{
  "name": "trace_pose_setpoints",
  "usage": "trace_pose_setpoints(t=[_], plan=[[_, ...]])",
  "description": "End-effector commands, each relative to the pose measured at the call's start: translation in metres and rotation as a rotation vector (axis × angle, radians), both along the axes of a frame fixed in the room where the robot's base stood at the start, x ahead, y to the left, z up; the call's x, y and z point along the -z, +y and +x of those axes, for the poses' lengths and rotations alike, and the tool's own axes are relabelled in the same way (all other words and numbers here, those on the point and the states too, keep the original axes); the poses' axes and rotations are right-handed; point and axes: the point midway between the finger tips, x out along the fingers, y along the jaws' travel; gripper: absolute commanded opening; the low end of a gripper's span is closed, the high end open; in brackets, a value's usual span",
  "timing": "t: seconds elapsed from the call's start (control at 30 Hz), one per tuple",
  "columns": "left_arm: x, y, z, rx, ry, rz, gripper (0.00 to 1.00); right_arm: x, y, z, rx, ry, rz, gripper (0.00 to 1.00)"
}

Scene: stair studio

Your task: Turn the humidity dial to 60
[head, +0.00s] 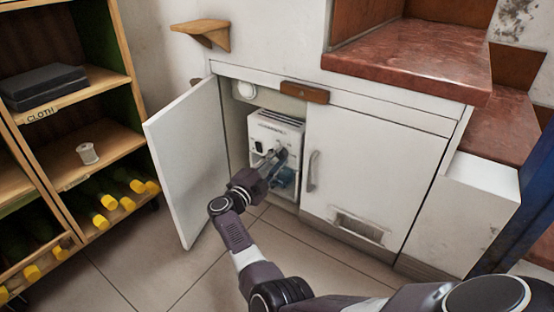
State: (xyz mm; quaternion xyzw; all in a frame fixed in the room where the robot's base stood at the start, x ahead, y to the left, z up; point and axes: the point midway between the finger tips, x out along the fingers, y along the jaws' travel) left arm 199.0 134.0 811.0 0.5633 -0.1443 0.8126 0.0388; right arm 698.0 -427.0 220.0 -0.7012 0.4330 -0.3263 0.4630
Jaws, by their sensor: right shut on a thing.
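A white appliance, apparently a dehumidifier (272,127), stands inside the open low cupboard, with dark controls on its upper front. My right gripper (277,160) reaches through the cupboard opening to the front of the appliance and is shut there. The gripper covers the middle of the front panel, so the humidity dial and its setting are hidden. The thing between the fingers is too small to make out, but it lies at the appliance's front. A blue-grey part (286,178) shows low in the appliance. My left gripper is not in view.
The left cupboard door (190,160) stands open beside my arm. The right door (370,180) is closed, with a handle (313,170). A wooden shelf unit (115,140) with bottles stands at the left. The tiled floor (150,270) is clear.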

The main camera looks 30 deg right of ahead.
Motion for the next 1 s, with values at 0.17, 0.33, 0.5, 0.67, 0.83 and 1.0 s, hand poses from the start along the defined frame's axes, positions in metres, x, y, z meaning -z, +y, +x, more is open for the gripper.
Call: trace_pose_setpoints(t=[0.17, 0.33, 0.5, 0.67, 0.83, 1.0], plan=[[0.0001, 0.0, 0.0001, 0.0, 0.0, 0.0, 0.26, 0.0017, 0.0009, -0.0004, 0.0, 0.001, 0.003, 0.02], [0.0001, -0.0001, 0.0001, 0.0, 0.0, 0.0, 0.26, 0.0018, 0.0008, -0.0004, 0.0, 0.001, 0.003, 0.27], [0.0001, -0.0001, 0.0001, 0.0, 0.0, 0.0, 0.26, 0.0012, 0.0007, -0.0002, 0.0, 0.001, 0.002, 0.44], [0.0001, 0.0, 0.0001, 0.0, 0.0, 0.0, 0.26, 0.0007, 0.0003, -0.0002, 0.0, 0.0, 0.001, 0.44], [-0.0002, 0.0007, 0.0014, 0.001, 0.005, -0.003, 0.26, 0.0003, 0.0, -0.0001, 0.0, 0.011, -0.004, 0.44], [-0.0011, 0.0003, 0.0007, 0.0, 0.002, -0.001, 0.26, -0.0002, -0.0003, -0.0004, 0.0, 0.087, -0.036, 0.44]])
